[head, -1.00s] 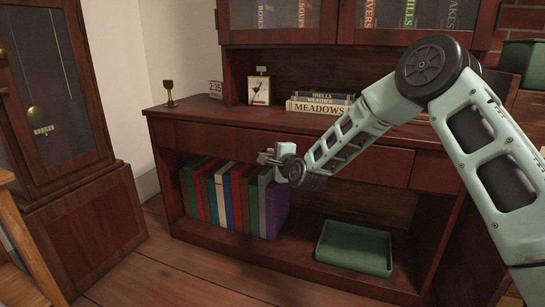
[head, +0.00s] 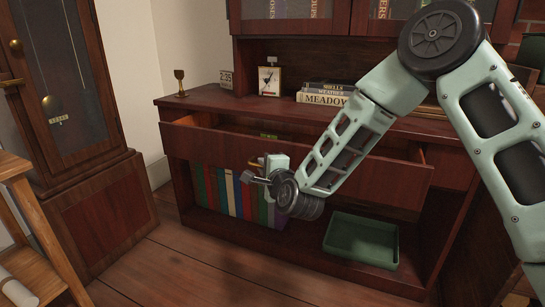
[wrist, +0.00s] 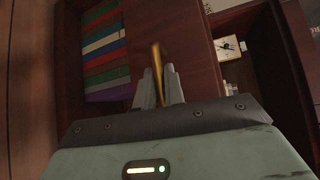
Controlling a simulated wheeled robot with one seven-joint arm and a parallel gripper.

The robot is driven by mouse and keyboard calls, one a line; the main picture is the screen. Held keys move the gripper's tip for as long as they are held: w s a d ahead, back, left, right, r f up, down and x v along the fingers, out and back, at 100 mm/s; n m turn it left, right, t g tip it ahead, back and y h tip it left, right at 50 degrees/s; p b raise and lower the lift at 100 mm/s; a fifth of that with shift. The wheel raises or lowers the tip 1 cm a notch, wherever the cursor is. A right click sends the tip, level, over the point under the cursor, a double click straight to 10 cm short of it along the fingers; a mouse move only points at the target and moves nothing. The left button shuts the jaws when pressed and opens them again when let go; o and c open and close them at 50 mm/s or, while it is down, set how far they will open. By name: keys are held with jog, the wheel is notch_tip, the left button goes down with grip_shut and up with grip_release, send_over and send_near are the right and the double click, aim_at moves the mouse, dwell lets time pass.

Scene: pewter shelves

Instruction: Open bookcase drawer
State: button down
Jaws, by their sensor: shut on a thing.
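The bookcase (head: 215,98) stands ahead, with a wide wooden drawer (head: 215,147) under its counter. The drawer is pulled part way out, and its dark inside shows behind the front, with a small green thing (head: 268,135) in it. My gripper (head: 256,167) is at the middle of the drawer front. In the wrist view my gripper (wrist: 158,88) is shut on a brass handle (wrist: 157,58) on the drawer front. The fingers partly hide the handle.
Several coloured books (head: 225,190) stand on the lower shelf, beside a green tray (head: 360,240). A clock (head: 269,80), a small goblet (head: 180,82) and stacked books (head: 325,95) are on the counter. A tall clock case (head: 95,200) stands left. The floor in front is clear.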

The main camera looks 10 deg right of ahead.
jog(key=shift+s+a, duration=0.65)
jog(key=shift+s, duration=0.25)
jog(key=shift+s+a, duration=0.6)
jog(key=shift+s, duration=0.25)
jog(key=c, duration=1.5)
grip_release()
jog(key=p+v, duration=1.4)
jog(key=v, duration=0.3)
jog(key=shift+s, duration=0.2)
